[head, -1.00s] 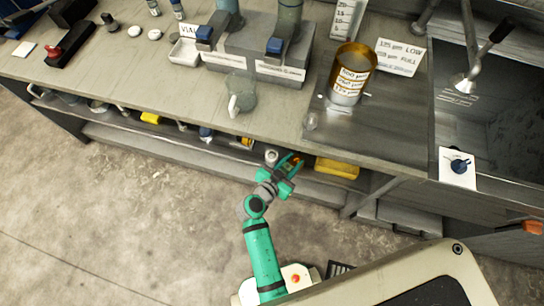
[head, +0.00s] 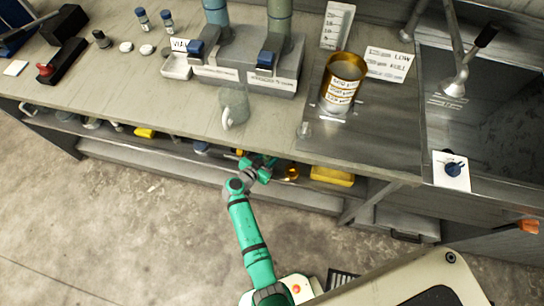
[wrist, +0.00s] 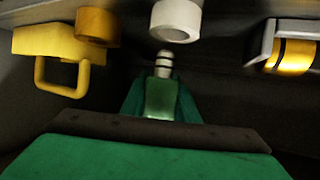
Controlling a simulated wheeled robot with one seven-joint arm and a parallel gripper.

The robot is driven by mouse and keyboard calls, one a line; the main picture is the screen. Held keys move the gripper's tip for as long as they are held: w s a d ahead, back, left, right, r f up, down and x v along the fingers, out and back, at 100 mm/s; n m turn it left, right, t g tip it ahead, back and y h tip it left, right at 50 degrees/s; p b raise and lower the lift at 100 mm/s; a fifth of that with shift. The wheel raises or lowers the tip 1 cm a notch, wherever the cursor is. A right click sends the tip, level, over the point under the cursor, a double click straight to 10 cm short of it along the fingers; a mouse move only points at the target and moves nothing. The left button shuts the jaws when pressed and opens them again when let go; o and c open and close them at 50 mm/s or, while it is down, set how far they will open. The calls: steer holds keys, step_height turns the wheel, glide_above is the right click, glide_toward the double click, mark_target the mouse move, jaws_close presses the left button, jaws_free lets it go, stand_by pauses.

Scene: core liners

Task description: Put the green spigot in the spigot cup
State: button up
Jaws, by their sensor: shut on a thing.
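My gripper (head: 262,166) is at the low shelf under the counter's front edge, small and partly hidden in the head view. In the wrist view my gripper (wrist: 162,92) is shut on a small lighter-green piece (wrist: 162,100) with a grey, dark-banded tip. I cannot tell for sure that this is the green spigot. No cup is clearly marked as the spigot cup. A white round, open-ended thing (wrist: 176,22) is just beyond the tip, with no clear contact. A clear mug (head: 234,108) stands on the counter above.
On the shelf are a yellow bin (head: 332,176) and an amber round thing (head: 292,172). The wrist view shows a yellow handled thing (wrist: 60,55) at left and a grey-and-amber thing (wrist: 290,46) at right.

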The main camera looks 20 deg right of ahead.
steer(key=shift+w+f, duration=0.3)
steer(key=shift+f, duration=1.55)
steer(key=o, duration=1.1)
steer(key=shift+f, duration=0.1)
steer(key=shift+c, duration=0.2)
